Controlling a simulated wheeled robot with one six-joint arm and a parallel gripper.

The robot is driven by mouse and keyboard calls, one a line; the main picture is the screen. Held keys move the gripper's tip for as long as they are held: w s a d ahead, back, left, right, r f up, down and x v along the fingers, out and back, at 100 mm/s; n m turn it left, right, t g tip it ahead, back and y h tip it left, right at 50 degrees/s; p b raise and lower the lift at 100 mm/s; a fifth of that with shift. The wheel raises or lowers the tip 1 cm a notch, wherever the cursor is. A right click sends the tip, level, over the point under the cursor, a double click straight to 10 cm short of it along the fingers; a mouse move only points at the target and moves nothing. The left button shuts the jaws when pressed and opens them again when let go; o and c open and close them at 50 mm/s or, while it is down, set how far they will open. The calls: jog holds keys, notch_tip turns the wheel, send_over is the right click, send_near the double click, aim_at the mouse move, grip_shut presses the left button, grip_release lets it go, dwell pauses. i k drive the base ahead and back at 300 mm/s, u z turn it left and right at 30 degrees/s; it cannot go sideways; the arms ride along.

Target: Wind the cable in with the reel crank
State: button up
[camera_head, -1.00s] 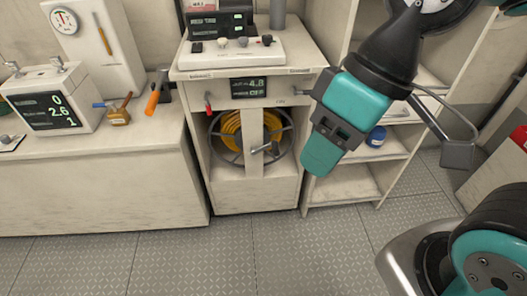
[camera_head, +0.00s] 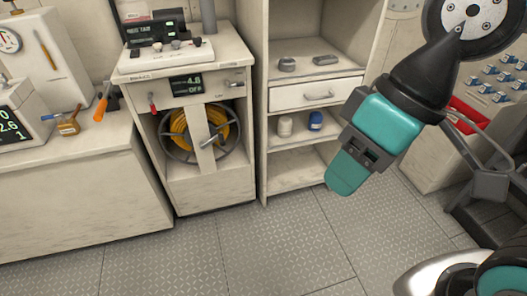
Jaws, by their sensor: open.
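The cable reel (camera_head: 177,134) sits in the open front of a white cabinet (camera_head: 212,188), left of centre, with orange cable (camera_head: 181,123) coiled on it. A pale vertical bar crosses its front. The small metal reel crank (camera_head: 212,141) sticks out at the bar, pointing to the lower left. My gripper (camera_head: 346,178) hangs to the right of the cabinet, in front of the shelf unit, pointing down and left. It is apart from the crank and holds nothing that I can see. Its fingertips are hard to make out.
A shelf unit (camera_head: 262,110) with a drawer (camera_head: 318,95), a blue jar (camera_head: 315,121) and a white jar (camera_head: 285,126) stands right of the cabinet. A workbench (camera_head: 80,200) with tools is at left. The cabinet carries a red lever (camera_head: 152,103) and a display (camera_head: 187,85). The plated floor (camera_head: 270,250) in front is clear.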

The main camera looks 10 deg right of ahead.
aim_at(220, 137)
jog(key=z, duration=0.3)
jog(key=k, duration=0.55)
jog(key=u, duration=1)
jog(key=i, duration=0.95)
jog(key=u, duration=0.55)
